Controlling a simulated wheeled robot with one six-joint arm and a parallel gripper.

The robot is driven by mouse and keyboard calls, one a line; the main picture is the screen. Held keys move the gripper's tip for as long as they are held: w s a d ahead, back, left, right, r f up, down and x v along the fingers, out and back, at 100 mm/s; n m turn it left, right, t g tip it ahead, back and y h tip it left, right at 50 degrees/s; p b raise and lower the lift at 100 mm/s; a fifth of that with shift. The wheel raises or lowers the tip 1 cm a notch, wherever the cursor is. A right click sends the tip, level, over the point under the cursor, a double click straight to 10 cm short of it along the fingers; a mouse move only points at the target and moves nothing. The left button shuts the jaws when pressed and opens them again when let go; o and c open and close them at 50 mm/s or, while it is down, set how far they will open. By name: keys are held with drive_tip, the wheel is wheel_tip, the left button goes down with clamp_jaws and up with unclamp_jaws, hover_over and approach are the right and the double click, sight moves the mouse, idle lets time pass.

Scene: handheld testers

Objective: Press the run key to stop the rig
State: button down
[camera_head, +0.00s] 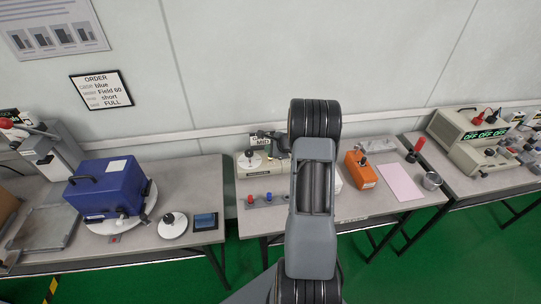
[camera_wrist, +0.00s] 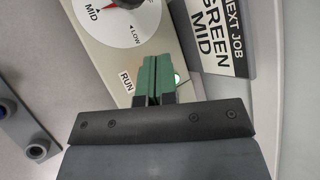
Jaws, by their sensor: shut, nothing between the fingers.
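The rig is a beige box (camera_head: 252,173) on the middle table, partly behind my arm. In the wrist view its panel (camera_wrist: 108,48) fills the upper left, with a "RUN" label (camera_wrist: 127,80) and a dial (camera_wrist: 150,18) whose red pointer is toward MID. My gripper (camera_wrist: 155,62) is shut and empty, its green fingertips over the panel just right of the RUN label. The run key itself is not visible; the fingers cover that spot. I cannot tell whether the fingertips touch the panel. A small pale light (camera_wrist: 177,78) shows beside the right finger.
A sign reading "NEXT JOB GREEN MID" (camera_wrist: 215,32) stands right of the panel. A strip with red and blue knobs (camera_head: 266,200) lies in front of the rig. An orange device (camera_head: 361,171) and a pink sheet (camera_head: 400,181) are to the right; a blue case (camera_head: 105,190) is left.

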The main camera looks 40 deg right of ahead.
drive_tip(key=shift+f+b, duration=0.45)
drive_tip(key=shift+b, duration=0.05)
idle(0.3)
drive_tip(key=shift+r, duration=0.15)
drive_tip(key=shift+r+p, duration=0.55)
drive_tip(key=shift+r, duration=0.3)
wheel_tip(320, 180, up, 6)
drive_tip(key=p, duration=0.3)
drive_tip(key=shift+p, duration=0.35)
idle(0.4)
